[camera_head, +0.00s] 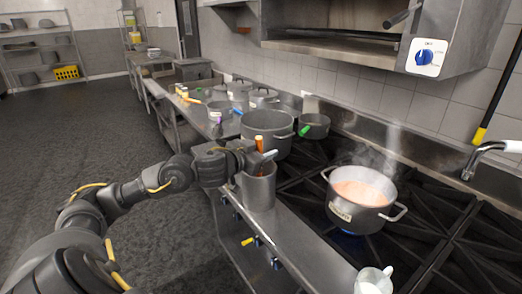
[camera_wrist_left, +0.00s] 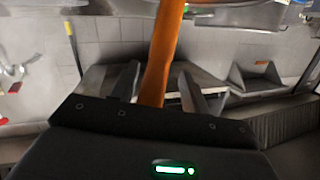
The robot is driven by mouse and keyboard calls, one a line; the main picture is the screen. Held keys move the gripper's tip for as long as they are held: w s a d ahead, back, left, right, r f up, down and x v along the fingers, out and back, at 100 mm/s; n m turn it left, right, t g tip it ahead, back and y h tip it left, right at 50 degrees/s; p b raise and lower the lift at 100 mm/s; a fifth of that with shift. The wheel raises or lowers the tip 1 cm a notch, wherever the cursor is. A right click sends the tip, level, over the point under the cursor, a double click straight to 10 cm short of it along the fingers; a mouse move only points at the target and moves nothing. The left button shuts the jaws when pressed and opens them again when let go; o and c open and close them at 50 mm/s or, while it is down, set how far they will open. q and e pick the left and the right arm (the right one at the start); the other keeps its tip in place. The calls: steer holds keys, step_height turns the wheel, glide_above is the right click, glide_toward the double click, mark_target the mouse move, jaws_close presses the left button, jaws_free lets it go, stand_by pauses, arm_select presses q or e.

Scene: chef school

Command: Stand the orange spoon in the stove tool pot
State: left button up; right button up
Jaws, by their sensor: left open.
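The orange spoon (camera_head: 260,143) shows its handle upright above the grey metal tool pot (camera_head: 258,190) at the stove's front edge. Its lower end is hidden by the gripper and the pot's wall. My left gripper (camera_head: 252,157) is at the pot's rim, with its jaws open. In the left wrist view the spoon's orange handle (camera_wrist_left: 163,50) runs between the two spread fingers (camera_wrist_left: 160,85), slightly tilted. A blue-grey handle (camera_head: 269,155) also sticks up at the pot. My right gripper is not in view.
A steaming pot of orange soup (camera_head: 362,192) stands on the stove to the right. A large pot (camera_head: 268,128) and several others stand behind the tool pot. A white container (camera_head: 374,282) is at the bottom edge.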

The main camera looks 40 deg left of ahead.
arm_select(q)
steer(key=s+r, duration=0.1)
steer(key=s, duration=0.9)
steer(key=shift+s+a+r, duration=0.15)
steer(key=shift+s+r, duration=0.2)
steer(key=shift+s+a+f, duration=0.1)
stand_by(0.5)
